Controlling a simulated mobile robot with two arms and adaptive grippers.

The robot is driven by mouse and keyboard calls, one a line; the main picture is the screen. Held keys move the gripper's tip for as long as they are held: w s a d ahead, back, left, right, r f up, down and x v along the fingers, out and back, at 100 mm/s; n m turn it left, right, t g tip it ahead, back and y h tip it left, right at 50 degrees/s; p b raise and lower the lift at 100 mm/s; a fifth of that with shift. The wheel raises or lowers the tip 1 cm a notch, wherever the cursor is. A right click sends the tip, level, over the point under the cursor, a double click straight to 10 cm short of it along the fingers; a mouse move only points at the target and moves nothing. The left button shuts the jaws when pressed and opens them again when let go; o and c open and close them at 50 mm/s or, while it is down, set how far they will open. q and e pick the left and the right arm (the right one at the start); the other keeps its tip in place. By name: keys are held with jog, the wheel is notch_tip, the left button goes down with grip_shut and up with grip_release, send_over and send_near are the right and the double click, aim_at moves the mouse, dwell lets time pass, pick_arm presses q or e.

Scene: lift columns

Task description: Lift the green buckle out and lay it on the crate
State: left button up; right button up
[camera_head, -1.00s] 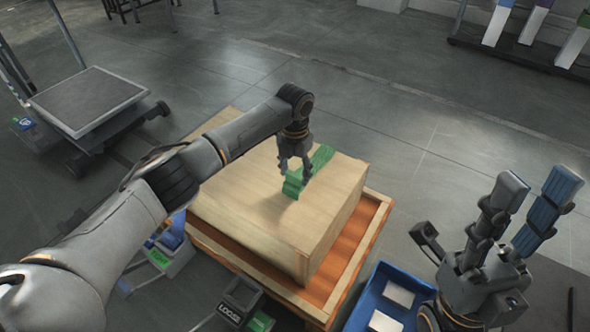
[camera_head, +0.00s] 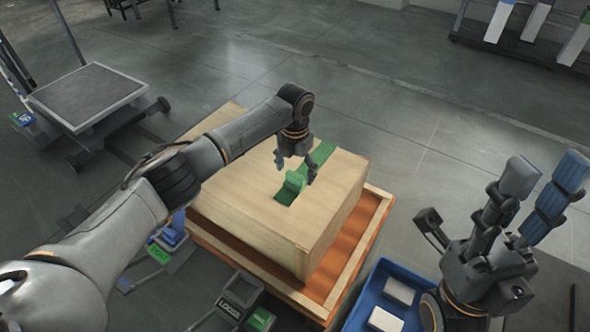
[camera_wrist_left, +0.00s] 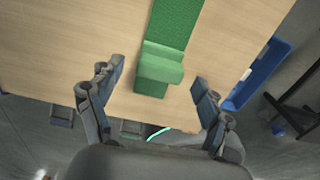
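The wooden crate (camera_head: 240,205) is a pale box with a green strap (camera_head: 323,152) across its top. The green buckle (camera_head: 294,183) is a small block on the crate top at the strap's near end, above a darker green patch. It also shows in the left wrist view (camera_wrist_left: 160,68), in line with the strap. My left gripper (camera_head: 296,170) is open just above the buckle, one finger to each side. The wrist view shows clear gaps between both fingers and the buckle. My right gripper (camera_head: 546,172) is open and empty, off to the right over the floor.
The crate stands on an orange wooden pallet (camera_head: 352,262). A blue bin (camera_head: 366,305) with white boxes is at the front right. Small dark bins (camera_head: 240,292) stand at the front. A wheeled cart (camera_head: 88,95) is at the far left.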

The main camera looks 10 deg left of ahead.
pick_arm(q)
notch_tip(320, 180, up, 12)
dwell(0.6)
dwell(0.4)
